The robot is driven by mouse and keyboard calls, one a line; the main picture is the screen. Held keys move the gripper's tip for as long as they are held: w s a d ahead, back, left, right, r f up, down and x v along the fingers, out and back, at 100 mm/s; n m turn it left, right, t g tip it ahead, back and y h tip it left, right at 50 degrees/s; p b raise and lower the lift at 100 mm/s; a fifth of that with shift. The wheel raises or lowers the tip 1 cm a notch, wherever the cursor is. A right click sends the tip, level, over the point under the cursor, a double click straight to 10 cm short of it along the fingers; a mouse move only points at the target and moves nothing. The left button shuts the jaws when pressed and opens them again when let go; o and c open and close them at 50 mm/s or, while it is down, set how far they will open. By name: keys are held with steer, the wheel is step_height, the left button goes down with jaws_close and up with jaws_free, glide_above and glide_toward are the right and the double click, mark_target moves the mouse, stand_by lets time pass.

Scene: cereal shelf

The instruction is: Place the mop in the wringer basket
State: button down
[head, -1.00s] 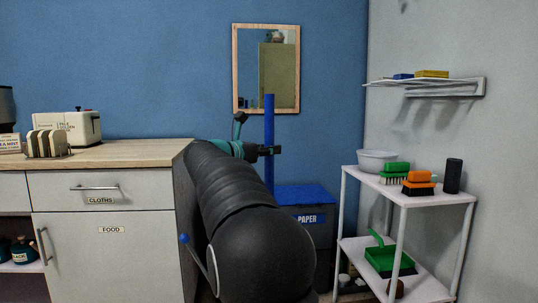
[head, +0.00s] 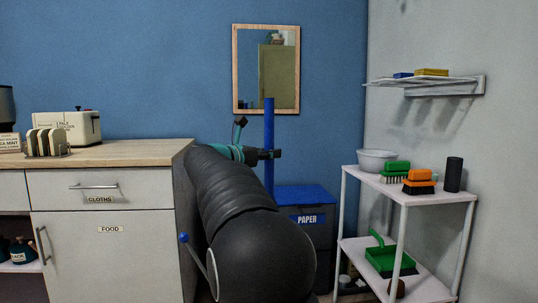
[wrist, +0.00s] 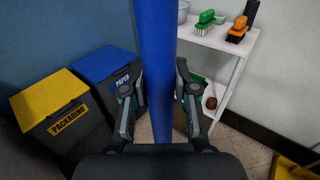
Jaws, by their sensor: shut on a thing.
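The mop shows only as its upright blue handle (head: 269,125); its head is hidden below. In the wrist view the handle (wrist: 156,70) runs straight down between the two fingers. My gripper (head: 270,154) is shut on the handle, below its top end. In the wrist view the fingers (wrist: 159,88) lie on either side of it. A piece of yellow (wrist: 290,170) shows at the lower right corner of the wrist view; I cannot tell whether it belongs to the wringer bucket. No wringer basket can be made out.
A blue-lidded PAPER bin (head: 305,195) and a yellow-lidded PACKAGING bin (wrist: 50,98) stand by the wall. A white rack (head: 440,197) with brushes stands at the right. A cabinet (head: 100,235) stands left.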

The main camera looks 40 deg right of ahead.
steer(key=c, duration=0.9)
jaws_free()
steer(key=s+a+r, duration=0.1)
steer(key=a, duration=1.1)
steer(key=shift+s+r, duration=0.25)
steer(key=shift+r, duration=0.15)
